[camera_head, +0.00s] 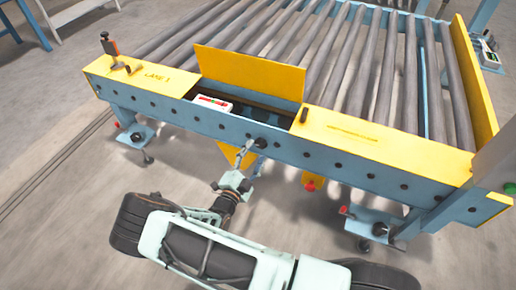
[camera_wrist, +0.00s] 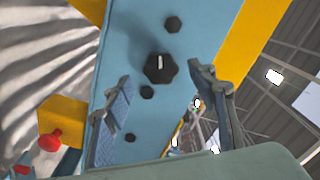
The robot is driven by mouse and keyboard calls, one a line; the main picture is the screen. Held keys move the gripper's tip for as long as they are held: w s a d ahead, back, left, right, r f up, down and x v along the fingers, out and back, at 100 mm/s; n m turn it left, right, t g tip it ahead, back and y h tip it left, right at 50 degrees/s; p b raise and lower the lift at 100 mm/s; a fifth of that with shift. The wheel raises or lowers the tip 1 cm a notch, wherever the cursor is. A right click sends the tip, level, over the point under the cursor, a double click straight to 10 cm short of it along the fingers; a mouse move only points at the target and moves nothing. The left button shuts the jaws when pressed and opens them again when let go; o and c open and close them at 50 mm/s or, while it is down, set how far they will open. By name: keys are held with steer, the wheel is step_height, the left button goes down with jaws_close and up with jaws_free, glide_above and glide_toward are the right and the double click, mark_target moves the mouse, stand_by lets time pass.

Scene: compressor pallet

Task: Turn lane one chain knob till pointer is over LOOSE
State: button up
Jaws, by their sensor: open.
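The chain knob (camera_wrist: 160,68) is black and lobed, with a white pointer line, on the blue side rail of the lane. In the head view the knob (camera_head: 261,143) sits below an open yellow flap. My gripper (camera_head: 252,158) is in front of it. In the wrist view my gripper (camera_wrist: 160,84) is open, one finger on each side of the knob. I see no contact, and the gap in depth is hard to judge. The pointer stands nearly straight up in the wrist view. A small white panel (camera_head: 212,104) with red and green marks lies in the opening; its words cannot be read.
The raised yellow flap (camera_head: 248,77) stands behind the opening. A yellow cover (camera_head: 140,80) reads LANE 1. Dark bolts line the rail (camera_head: 330,158) beside the knob. A red knob (camera_head: 309,186) on a yellow bracket hangs below the rail. Grey rollers (camera_head: 345,70) fill the deck.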

steer(key=v, duration=0.8)
steer(key=shift+s, duration=0.25)
steer(key=shift+r, duration=0.1)
